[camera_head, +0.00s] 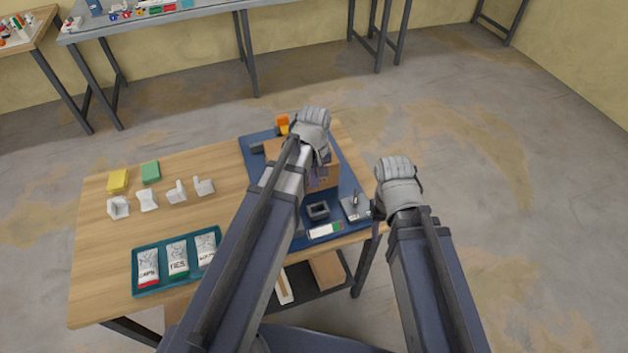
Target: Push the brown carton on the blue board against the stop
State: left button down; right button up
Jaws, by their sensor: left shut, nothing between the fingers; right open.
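The brown carton (329,177) sits on the blue board (350,168), at the right end of the wooden table. My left arm and hand cover the middle of it. My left gripper (318,181) is shut and empty, pointing down at the carton; I cannot tell whether it touches. An orange piece (283,124) stands at the board's far edge, behind the carton. A dark block (257,148) lies left of the carton. I cannot tell which of these is the stop. My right gripper (378,208) is open and empty off the table's right edge, mostly hidden by its wrist.
A square dark socket (318,210), a grey plate with a pin (354,206) and a white-green strip (325,230) are on the near board. A teal tray (139,262) holds several packets. Yellow (118,181) and green (150,172) blocks and white pieces stand left.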

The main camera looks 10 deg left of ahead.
pick_arm(q)
notch_tip(320, 180, down, 7)
jog(key=b, duration=0.5)
jog(key=shift+r+b, duration=0.15)
jog(key=shift+b, duration=0.2)
jog(key=w+a, duration=0.1)
jog(key=w, duration=0.2)
jog(key=shift+a, duration=0.4)
jog(key=shift+w+a, duration=0.15)
jog(key=shift+a, duration=0.1)
jog(key=w+a, duration=0.1)
jog(key=w, duration=0.1)
jog(key=w+a, duration=0.1)
jog(key=w, duration=0.1)
jog(key=w+a, duration=0.2)
jog(key=shift+w, duration=0.1)
jog(key=shift+r, duration=0.1)
